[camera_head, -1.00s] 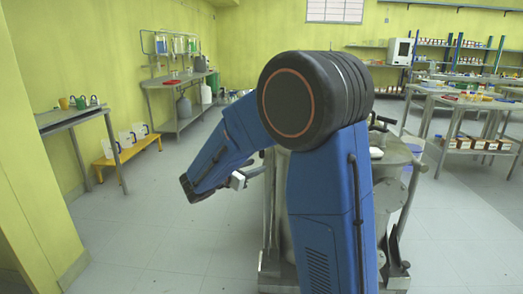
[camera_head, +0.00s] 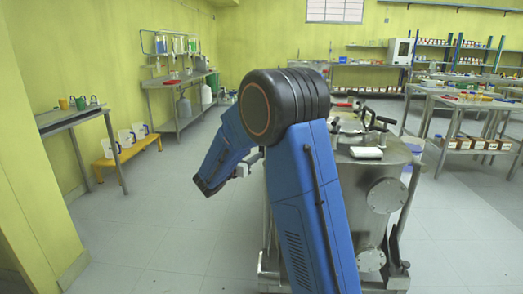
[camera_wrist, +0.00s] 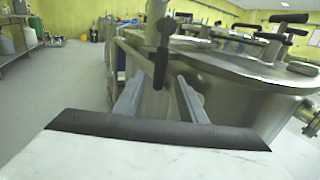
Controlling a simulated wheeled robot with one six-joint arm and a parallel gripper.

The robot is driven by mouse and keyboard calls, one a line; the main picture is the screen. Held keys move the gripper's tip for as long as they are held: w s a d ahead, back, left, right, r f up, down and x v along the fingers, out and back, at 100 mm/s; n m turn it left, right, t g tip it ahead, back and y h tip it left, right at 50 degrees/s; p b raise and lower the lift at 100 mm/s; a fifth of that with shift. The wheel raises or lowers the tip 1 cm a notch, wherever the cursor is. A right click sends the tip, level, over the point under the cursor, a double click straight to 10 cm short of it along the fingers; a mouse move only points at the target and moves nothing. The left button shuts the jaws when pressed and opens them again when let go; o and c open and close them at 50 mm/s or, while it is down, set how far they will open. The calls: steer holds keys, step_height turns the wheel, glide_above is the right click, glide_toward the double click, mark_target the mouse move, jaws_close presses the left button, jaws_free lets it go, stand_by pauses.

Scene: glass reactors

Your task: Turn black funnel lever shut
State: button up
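The black lever (camera_wrist: 161,66) hangs down from a metal fitting near the top centre of the wrist view. My gripper (camera_wrist: 157,92) has its two grey fingers apart, with the lever's lower end between them in the picture. I cannot tell whether the lever is truly between the fingers or just beyond them; no contact shows.
A steel vessel (camera_wrist: 235,72) with a flat lid fills the right of the wrist view, with black T-handles (camera_wrist: 271,37) on top. The head view shows the vessel (camera_head: 384,170) right of my arm. Open floor (camera_head: 135,225) lies left.

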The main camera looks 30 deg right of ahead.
steer(key=x, duration=0.8)
jaws_close()
